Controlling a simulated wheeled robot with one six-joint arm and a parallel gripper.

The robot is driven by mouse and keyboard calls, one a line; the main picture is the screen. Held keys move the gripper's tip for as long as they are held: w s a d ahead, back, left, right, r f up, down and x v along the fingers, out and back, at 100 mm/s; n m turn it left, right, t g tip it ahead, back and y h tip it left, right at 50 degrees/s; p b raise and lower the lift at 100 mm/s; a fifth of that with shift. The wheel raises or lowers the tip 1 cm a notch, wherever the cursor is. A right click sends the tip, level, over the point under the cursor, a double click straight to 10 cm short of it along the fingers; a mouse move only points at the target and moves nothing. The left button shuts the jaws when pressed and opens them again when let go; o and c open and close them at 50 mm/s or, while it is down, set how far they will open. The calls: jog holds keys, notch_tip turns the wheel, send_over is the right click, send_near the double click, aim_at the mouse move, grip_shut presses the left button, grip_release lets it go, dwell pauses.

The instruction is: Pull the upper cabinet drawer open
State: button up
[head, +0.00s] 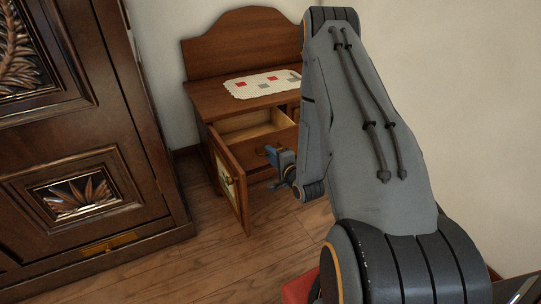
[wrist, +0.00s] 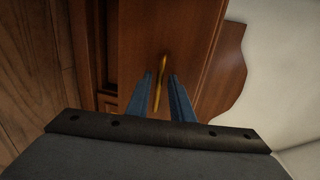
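The wooden cabinet (head: 200,98) stands against the back wall. Its upper drawer (head: 258,130) is pulled out, with the pale interior showing. My gripper (head: 272,155) is at the drawer front. In the wrist view, the two blue fingers of my gripper (wrist: 160,76) are apart, one on each side of the brass drawer handle (wrist: 160,75). Narrow gaps seem to show between the fingers and the handle, so it looks open around the handle, not clamped. The drawer front (wrist: 190,45) fills the middle of that view. My arm hides the cabinet's right part in the head view.
A cabinet door (head: 228,178) with a brass knob stands open left of the drawer. A patterned cloth (head: 262,84) lies on the cabinet top. A large carved armoire (head: 85,150) stands at the left. Wood floor (head: 210,255) in front is clear.

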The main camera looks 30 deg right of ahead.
jog(key=shift+s, duration=0.1)
jog(key=p+v, duration=0.2)
jog(key=v, duration=0.5)
jog(key=shift+s+p, duration=0.3)
jog(key=shift+r, duration=0.1)
